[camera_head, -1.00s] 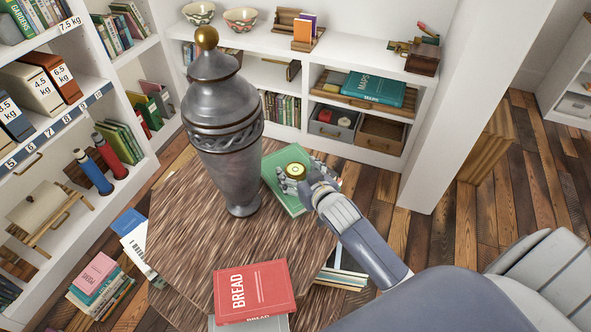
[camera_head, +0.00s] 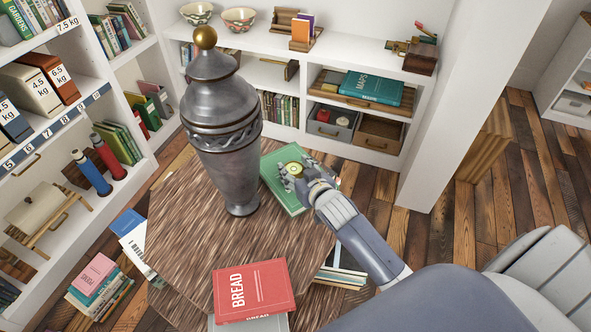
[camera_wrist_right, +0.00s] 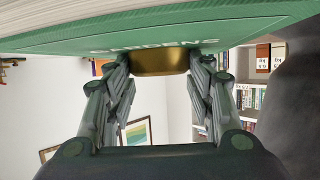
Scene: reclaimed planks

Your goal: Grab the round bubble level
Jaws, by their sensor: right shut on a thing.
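The round bubble level (camera_head: 294,169) is a small brass disc with a yellow-green top, over the green book on the wooden table. My right gripper (camera_head: 292,174) is shut on it, with a finger on either side. In the right wrist view the level's brass side (camera_wrist_right: 160,62) shows between the fingertips (camera_wrist_right: 160,66), close against the green book (camera_wrist_right: 70,38). I cannot tell whether the level still touches the book. The green book also shows in the head view (camera_head: 279,191). My left gripper is not in view.
A tall grey metal urn (camera_head: 222,140) with a gold knob stands on the table just left of the level. A red BREAD book (camera_head: 254,291) lies at the table's front edge. White shelves (camera_head: 345,60) stand behind. The wooden tabletop (camera_head: 180,240) is bare at left.

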